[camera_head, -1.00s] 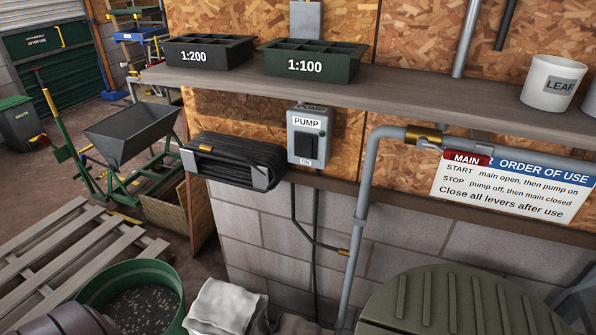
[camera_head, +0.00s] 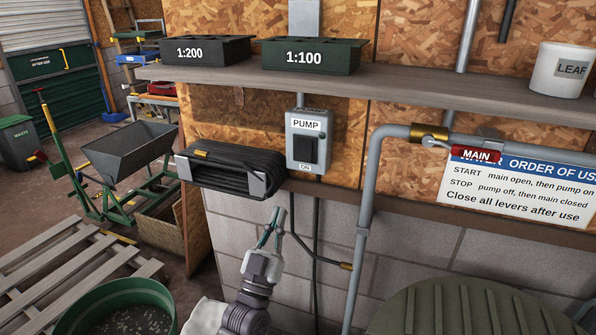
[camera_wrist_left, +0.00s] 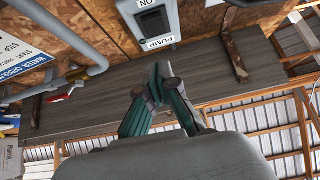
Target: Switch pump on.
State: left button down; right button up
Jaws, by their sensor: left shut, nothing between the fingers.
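The pump switch is a grey box (camera_head: 307,127) on the chipboard wall under the shelf, labelled PUMP above and ON below. A dark rocker (camera_head: 307,150) sits in its middle. My left gripper (camera_head: 276,212) is below and a little left of the box, in front of the block wall, apart from the switch. Its fingers are shut and empty, pointing up. In the left wrist view, the box (camera_wrist_left: 155,17) shows upside down beyond the fingertips (camera_wrist_left: 157,72). My right gripper is not in view.
A coiled black hose (camera_head: 230,172) hangs left of the switch. A grey pipe (camera_head: 368,190) with the red MAIN lever (camera_head: 476,154) is on the right. The shelf (camera_head: 400,91) juts out above. A ribbed green lid (camera_head: 470,310) is at lower right.

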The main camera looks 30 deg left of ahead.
aim_at(302, 155)
pick_arm(q)
jog(key=shift+w+r, duration=0.1)
jog(key=p+x, duration=0.1)
jog(key=x, duration=0.3)
jog(key=f+p+x, duration=0.1)
jog(key=x, duration=0.3)
jog(key=w+p+x, duration=0.1)
jog(key=x, duration=0.2)
jog(key=shift+w+a+p, duration=0.15)
jog(key=shift+w+p, duration=0.2)
jog(key=shift+w, duration=0.1)
jog(key=shift+w+a+f, duration=0.15)
jog(key=shift+w+a, duration=0.05)
jog(key=shift+w, duration=0.4)
